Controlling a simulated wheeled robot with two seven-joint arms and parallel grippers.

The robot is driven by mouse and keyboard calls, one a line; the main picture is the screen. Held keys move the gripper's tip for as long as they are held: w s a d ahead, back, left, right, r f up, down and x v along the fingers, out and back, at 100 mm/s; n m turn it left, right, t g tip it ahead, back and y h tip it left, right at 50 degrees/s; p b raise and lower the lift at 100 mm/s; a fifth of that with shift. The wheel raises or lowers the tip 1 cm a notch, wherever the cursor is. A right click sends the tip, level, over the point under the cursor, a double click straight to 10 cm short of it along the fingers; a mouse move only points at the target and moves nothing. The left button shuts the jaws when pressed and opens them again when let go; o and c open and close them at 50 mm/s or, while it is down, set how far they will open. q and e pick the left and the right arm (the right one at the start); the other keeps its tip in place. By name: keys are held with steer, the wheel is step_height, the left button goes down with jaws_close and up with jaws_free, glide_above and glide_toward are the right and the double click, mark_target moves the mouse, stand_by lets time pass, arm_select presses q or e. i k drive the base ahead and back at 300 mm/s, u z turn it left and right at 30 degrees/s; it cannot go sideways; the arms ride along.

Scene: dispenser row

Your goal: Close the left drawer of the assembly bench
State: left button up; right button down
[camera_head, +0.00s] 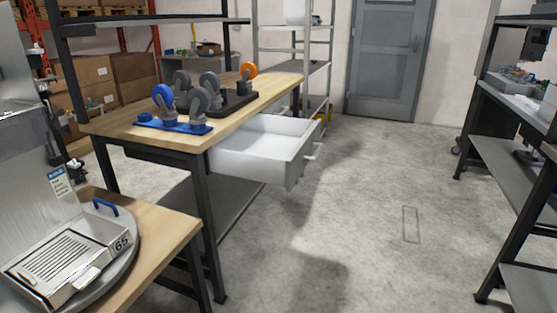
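The assembly bench (130,122) has a wooden top and black legs and stands left of centre. A white drawer (240,165) sticks out from under its top towards the right, pulled open, and its visible inside looks empty. A light bar handle (314,152) is on the drawer's front face. A second pale front (284,104) shows farther along under the bench top, partly hidden behind the open drawer. Neither of my grippers is in view.
Caster wheels (188,112) stand on blue and black trays on the bench. A nearer table (165,235) at lower left holds a metal machine. Clear concrete floor (370,220) lies between the bench and a dark shelf rack (500,130) at right. A grey door (388,60) is behind.

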mark_target(276, 151)
steer(key=u, duration=0.35)
steer(key=i, duration=1.6)
steer(key=z, duration=0.55)
